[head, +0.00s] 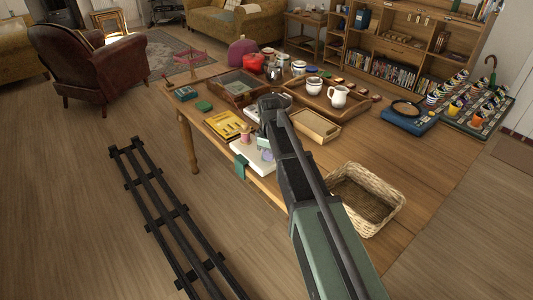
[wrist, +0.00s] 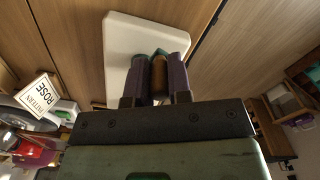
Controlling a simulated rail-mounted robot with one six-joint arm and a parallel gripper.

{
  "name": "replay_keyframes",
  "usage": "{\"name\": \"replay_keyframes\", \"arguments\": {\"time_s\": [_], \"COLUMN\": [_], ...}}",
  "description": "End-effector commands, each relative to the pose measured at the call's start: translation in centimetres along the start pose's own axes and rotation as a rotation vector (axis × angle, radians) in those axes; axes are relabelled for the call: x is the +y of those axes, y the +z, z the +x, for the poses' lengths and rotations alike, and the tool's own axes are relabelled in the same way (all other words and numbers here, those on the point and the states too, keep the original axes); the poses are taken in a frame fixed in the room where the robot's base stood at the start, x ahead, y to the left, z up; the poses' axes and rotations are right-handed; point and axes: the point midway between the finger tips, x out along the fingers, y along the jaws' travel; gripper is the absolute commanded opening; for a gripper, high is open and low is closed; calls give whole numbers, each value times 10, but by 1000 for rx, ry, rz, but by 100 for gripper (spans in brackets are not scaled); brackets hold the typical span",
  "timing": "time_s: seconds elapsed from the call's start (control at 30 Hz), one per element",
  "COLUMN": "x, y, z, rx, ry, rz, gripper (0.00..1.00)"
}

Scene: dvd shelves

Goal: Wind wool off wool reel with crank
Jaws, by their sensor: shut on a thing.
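A pale board (head: 243,158) lies near the table's front edge and carries a small tan and pink upright piece (head: 245,134), perhaps the wool reel. A green piece (head: 242,168) hangs at its front edge. In the wrist view the board (wrist: 120,55) is behind my gripper (wrist: 159,72). The gripper's purple fingers are shut on a brown handle (wrist: 159,76), seemingly the crank's, with teal showing beside it. In the head view my arm hides the fingers and most of the crank. I cannot make out the wool strand.
A yellow book (head: 228,124) lies left of the board. A wicker basket (head: 362,200) stands to the right, and a wooden tray (head: 316,126) lies behind. A white card reading "ROSE PATTERN" (wrist: 38,98) shows in the wrist view. Open table lies right of the basket.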

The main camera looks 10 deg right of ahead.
Motion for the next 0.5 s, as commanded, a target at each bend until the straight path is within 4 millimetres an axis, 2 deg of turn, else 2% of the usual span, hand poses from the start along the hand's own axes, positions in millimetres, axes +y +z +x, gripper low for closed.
{"name": "replay_keyframes", "arguments": {"time_s": [0.5], "x": [19], "y": [11], "z": [0], "rx": [2], "ry": [0], "rz": [-482], "gripper": [0]}}
